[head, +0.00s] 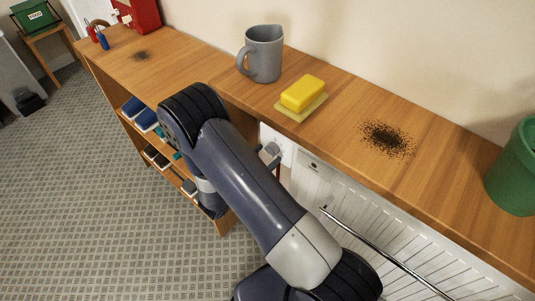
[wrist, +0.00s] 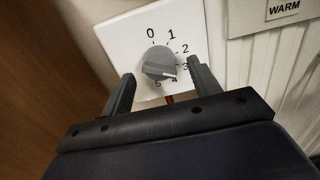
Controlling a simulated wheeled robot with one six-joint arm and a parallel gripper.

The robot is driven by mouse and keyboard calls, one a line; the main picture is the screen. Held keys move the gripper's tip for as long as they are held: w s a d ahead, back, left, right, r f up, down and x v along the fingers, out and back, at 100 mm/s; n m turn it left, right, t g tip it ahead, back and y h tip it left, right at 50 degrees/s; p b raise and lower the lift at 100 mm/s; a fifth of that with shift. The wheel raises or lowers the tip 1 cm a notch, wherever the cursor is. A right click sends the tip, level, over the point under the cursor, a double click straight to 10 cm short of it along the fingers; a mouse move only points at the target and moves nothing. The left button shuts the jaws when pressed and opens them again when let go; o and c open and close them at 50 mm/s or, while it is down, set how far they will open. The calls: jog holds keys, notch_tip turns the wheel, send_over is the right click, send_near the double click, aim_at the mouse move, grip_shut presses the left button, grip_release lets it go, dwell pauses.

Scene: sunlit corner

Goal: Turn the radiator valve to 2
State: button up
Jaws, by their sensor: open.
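The radiator valve is a round grey knob (wrist: 159,62) on a white dial plate (wrist: 128,33) marked 0 to 5. In the wrist view its raised grip lies roughly across, its right end toward the 3 side; I cannot tell the exact setting. My gripper (wrist: 160,69) is open, with one dark finger on each side of the knob. The fingers look apart from it, though the depth is hard to judge. In the head view the white plate (head: 286,146) shows below the counter edge, beside the radiator. My arm hides most of the gripper there.
The white radiator (head: 318,190) has a metal rail (head: 385,256) in front. A "WARM" label (wrist: 284,9) is near the dial.

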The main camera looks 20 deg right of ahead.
jog(key=shift+w+d, duration=0.4)
jog(key=shift+d, duration=0.2)
jog(key=c, duration=1)
